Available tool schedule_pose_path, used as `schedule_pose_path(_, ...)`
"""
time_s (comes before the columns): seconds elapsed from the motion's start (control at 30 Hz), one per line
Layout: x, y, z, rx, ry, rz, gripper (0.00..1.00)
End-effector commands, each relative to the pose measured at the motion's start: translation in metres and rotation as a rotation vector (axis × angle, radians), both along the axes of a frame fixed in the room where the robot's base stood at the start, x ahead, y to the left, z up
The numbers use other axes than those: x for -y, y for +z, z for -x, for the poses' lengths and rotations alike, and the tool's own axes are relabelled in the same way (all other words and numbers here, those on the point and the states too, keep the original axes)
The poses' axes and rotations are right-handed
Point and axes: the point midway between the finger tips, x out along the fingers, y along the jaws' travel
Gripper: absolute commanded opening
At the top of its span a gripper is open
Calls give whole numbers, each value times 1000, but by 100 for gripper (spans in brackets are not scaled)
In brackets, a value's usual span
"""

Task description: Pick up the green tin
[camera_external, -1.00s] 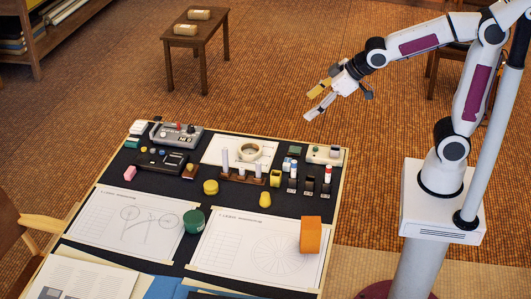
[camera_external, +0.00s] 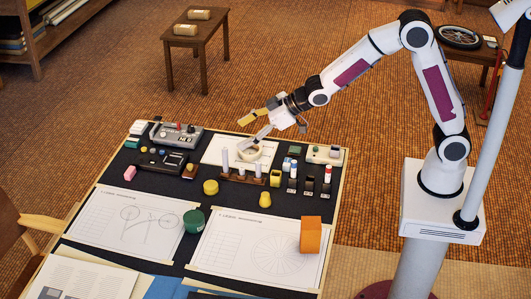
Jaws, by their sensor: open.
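The green tin (camera_external: 194,221) is a short dark green cylinder. It stands upright between the two drawing sheets on the dark board (camera_external: 153,196), towards the near side. My gripper (camera_external: 243,133) is open and empty. It hangs above the far edge of the board, above and to the right of the tin in the picture, well apart from it. One finger is yellow and the other is grey. Nothing hides the tin.
An orange block (camera_external: 311,235) stands on the right sheet. Yellow pieces (camera_external: 211,187) lie behind the tin. A tape roll (camera_external: 250,152), a wooden rack (camera_external: 243,176) and grey devices (camera_external: 176,134) fill the far part. The left sheet (camera_external: 105,226) is mostly clear.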

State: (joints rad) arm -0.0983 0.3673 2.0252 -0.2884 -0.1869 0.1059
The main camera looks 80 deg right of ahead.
Motion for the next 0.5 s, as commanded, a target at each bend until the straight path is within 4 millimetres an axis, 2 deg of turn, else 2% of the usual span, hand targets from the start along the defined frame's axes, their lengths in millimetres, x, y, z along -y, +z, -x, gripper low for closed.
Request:
schedule_pose_path(0.2, -22, -36, -30, 37, 53, -19, 67)
schedule_pose_path(0.5, -54, -87, -59, 88, 125, -60, 67)
